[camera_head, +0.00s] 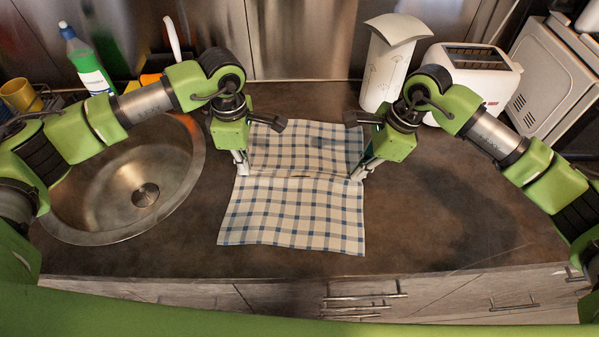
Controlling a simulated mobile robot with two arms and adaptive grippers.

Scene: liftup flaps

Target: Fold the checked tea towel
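The checked tea towel (290,217), off-white with blue lines, lies on the dark counter in the head view. A crosswise edge or crease runs across it between my two grippers, and the part beyond it looks rumpled. My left gripper (260,147) is at the towel's left side, with its fingers spread apart and one tip at the left end of that line. My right gripper (356,146) is at the right side in a mirrored pose, its fingers also apart. Whether the fingertips touch the cloth is hard to tell. The grippers partly hide the towel's far corners.
A round steel sink (100,228) is on the left, with a green bottle (90,70) and yellow cup (20,95) behind it. A paper towel holder (385,70), a white toaster (470,75) and a microwave (550,85) stand at the back right. The counter (440,220) right of the towel is clear.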

